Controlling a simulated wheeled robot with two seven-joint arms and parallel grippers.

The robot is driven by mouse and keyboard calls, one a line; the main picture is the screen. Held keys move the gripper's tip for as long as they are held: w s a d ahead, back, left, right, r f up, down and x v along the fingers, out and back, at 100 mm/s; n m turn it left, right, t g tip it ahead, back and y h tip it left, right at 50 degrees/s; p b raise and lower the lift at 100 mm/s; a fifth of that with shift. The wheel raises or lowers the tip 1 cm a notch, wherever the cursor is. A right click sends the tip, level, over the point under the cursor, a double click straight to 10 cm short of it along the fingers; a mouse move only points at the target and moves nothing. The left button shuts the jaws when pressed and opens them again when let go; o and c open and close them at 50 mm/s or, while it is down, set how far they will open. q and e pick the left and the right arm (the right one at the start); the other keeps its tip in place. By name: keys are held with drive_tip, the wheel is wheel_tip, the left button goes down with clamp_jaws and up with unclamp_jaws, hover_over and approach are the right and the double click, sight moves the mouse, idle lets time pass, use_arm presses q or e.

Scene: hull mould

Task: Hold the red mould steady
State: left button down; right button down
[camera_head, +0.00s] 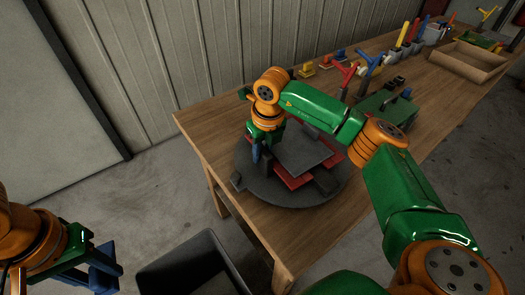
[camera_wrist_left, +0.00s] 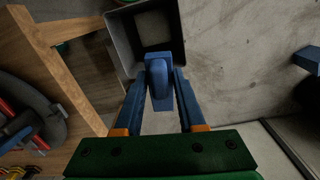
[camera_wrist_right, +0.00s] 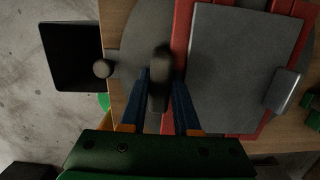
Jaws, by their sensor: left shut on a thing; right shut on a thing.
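The red mould (camera_head: 290,180) lies on a round grey turntable (camera_head: 290,197) on the bench, with a flat grey plate (camera_head: 303,152) over it. It also shows in the right wrist view (camera_wrist_right: 182,30). My right gripper (camera_head: 259,157) is at the turntable's left side, shut on a dark upright piece (camera_wrist_right: 158,75) beside the mould's edge. I cannot tell whether that piece touches the mould. My left gripper (camera_head: 108,272) is off the bench at lower left, shut on a blue rounded piece (camera_wrist_left: 157,80).
A dark open bin (camera_head: 190,262) stands on the floor between my left gripper and the bench (camera_head: 220,168). A green case (camera_head: 385,108), coloured tools (camera_head: 345,72) and a wooden tray (camera_head: 467,62) lie farther back. Dark blocks sit around the plate.

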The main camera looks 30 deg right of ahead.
idle(0.3)
drive_tip(key=c, duration=0.6)
unclamp_jaws()
drive_tip(key=shift+a, duration=0.1)
drive_tip(key=shift+o, duration=0.2)
